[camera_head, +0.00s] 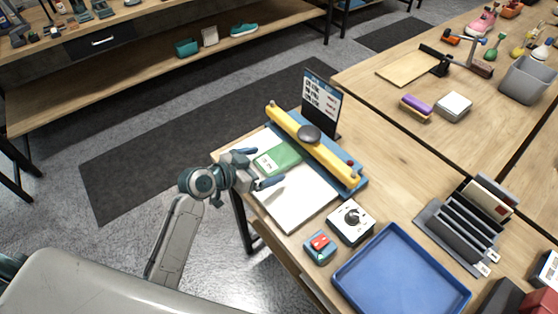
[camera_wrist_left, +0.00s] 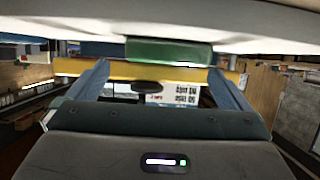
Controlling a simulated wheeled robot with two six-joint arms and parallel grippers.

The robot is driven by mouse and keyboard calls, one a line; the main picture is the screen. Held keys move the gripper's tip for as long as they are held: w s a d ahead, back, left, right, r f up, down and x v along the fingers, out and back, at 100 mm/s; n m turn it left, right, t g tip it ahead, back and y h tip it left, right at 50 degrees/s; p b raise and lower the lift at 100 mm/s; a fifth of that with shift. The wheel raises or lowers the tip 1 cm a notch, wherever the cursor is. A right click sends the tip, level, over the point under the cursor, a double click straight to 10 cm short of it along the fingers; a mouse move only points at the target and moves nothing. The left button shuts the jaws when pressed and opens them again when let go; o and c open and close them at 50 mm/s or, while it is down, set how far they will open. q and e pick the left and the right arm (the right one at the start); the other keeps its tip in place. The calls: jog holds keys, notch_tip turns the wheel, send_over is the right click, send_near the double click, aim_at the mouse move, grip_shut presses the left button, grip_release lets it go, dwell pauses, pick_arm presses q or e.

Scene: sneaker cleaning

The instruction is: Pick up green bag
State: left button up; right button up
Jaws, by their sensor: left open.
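The green bag (camera_head: 278,159) lies flat on a white board at the left end of the near table, next to a yellow bar. It also shows in the left wrist view (camera_wrist_left: 168,52), between and beyond my fingers. My left gripper (camera_head: 257,167) is open, with one finger on either side of the bag's near end in the head view. I cannot tell whether the fingers touch the bag. My right gripper is not in view.
A yellow bar (camera_head: 325,152) with a dark knob crosses the blue-edged press beside the bag. A sign (camera_head: 321,103) stands behind it. A dial box (camera_head: 351,222), a red-button box (camera_head: 319,247) and a blue tray (camera_head: 400,278) lie nearer. Bare wood lies right of the press.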

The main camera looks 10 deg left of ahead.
aim_at(276, 158)
pick_arm(q)
jog(key=b+x, duration=0.1)
jog(key=x, duration=0.4)
jog(key=shift+w+a+f+b, duration=0.15)
jog(key=shift+w+b, duration=0.2)
jog(key=shift+s, duration=0.1)
jog(key=shift+c, duration=1.3)
jog(key=c, duration=0.9)
jog(key=shift+o, duration=0.2)
jog(key=shift+r, duration=0.2)
